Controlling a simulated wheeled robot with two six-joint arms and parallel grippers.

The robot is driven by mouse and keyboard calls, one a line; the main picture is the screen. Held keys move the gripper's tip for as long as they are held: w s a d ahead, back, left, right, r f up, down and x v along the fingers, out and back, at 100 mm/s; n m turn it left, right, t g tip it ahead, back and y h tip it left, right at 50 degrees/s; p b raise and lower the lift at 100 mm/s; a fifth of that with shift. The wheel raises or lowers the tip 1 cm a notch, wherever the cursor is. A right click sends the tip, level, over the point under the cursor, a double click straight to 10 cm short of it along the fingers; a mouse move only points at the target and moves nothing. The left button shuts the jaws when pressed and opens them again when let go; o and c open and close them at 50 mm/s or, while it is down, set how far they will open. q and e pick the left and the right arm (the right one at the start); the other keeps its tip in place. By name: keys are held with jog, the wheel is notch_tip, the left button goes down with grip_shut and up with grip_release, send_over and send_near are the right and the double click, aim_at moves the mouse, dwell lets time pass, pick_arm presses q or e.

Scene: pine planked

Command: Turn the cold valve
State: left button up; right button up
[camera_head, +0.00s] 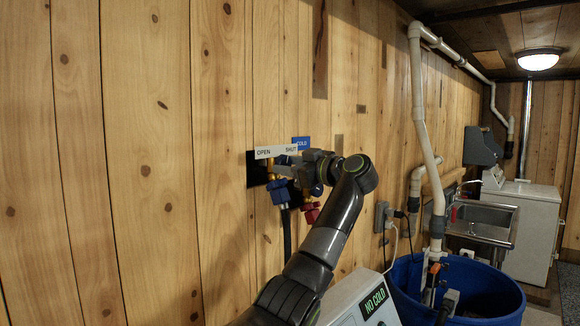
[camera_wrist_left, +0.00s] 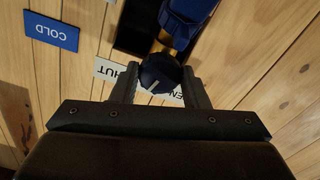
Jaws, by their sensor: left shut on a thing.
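The cold valve's round dark blue knob (camera_wrist_left: 160,74) has a white pointer line and sits between the two fingers of my left gripper (camera_wrist_left: 158,88) in the left wrist view. The gripper is shut on it. In the head view my left gripper (camera_head: 290,166) reaches the valve on the plank wall and hides most of the knob. A blue valve body (camera_head: 278,192) with brass shows just below it. A white OPEN/SHUT plate (camera_head: 275,152) and a blue COLD label (camera_head: 301,141) sit above. My right gripper is not in view.
A red fitting (camera_head: 310,213) hangs close to the right of the blue valve. A panel with a NO COLD sign (camera_head: 374,299) stands below my arm. A blue tub (camera_head: 500,303), white pipes (camera_head: 418,90) and a sink (camera_head: 483,220) are at the right.

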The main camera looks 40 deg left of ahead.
pick_arm(q)
jog(key=n, duration=0.5)
dwell(0.4)
jog(key=o, duration=1)
jog(key=shift+d, duration=0.1)
jog(key=shift+s+d+b, duration=0.25)
jog(key=shift+d+b, duration=0.65)
jog(key=shift+d, duration=2)
jog(key=shift+s+d+b, duration=0.2)
jog(key=shift+d+b, duration=0.7)
jog(key=shift+d, duration=1.95)
jog(key=shift+s+d+b, duration=0.25)
jog(key=shift+d+b, duration=0.65)
jog(key=shift+d, duration=2)
